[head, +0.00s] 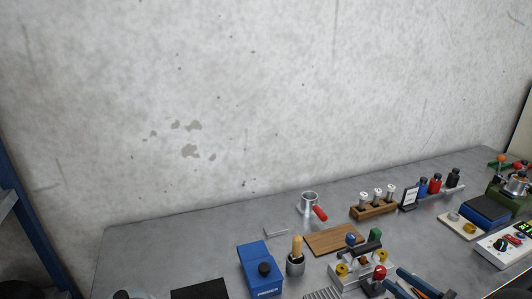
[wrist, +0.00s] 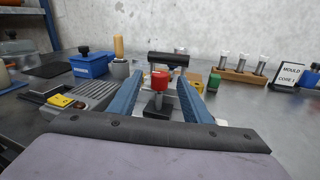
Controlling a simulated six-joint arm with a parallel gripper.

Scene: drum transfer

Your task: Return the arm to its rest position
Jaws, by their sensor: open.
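My gripper (head: 393,276) is open, with its two blue fingers at the lower right of the head view. In the wrist view my gripper (wrist: 162,80) shows both fingers spread apart. A red knob (wrist: 160,81) on a black base appears between them, and it also shows in the head view (head: 380,272). I see no object pinched between the fingers. Whether the fingertips reach past the knob I cannot tell. Behind it is a metal fixture with a black horizontal bar (wrist: 168,59). Most of my arm is out of view.
A blue box (head: 258,270) and a wooden-handled tool in a grey holder (head: 296,262) stand to the left. A wooden board (head: 332,239), a wooden rack (head: 374,210) and a sign (head: 408,198) are behind. Equipment (head: 508,243) crowds the right. The back-left bench (head: 170,245) is clear.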

